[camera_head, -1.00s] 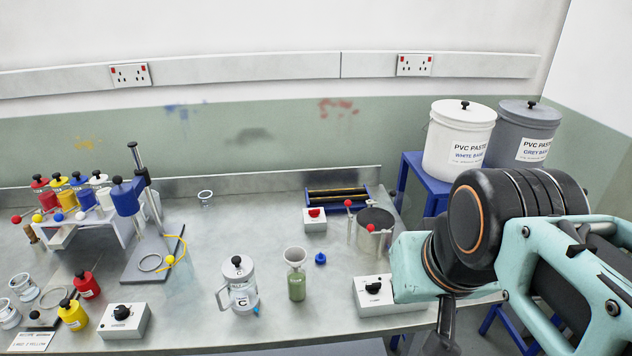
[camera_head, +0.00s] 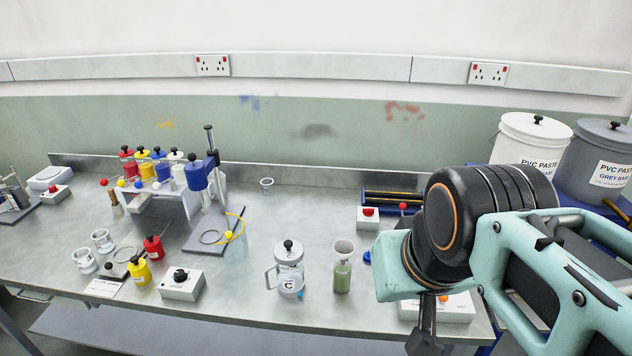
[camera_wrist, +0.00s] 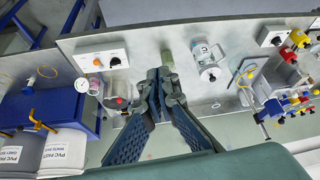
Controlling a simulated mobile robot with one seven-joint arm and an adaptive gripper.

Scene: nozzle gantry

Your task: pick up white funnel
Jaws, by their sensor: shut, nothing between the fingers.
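The white funnel (camera_head: 344,249) sits upright in the mouth of a bottle of green liquid (camera_head: 342,277), near the front of the bench. In the wrist view the green bottle (camera_wrist: 169,57) shows just beyond my fingertips; the funnel is mostly hidden there. My gripper (camera_wrist: 160,78) is shut and empty, its fingertips together over the bench. In the head view only a dark part of my gripper (camera_head: 424,340) shows, low and to the right of the funnel; the fingertips cannot be made out clearly.
A lidded jug marked C (camera_head: 290,270) stands just left of the bottle. A white control box (camera_head: 448,308) is to the right, partly behind my arm. A box with a black knob (camera_head: 182,284) and paint jars stand left. Bare bench lies behind the funnel.

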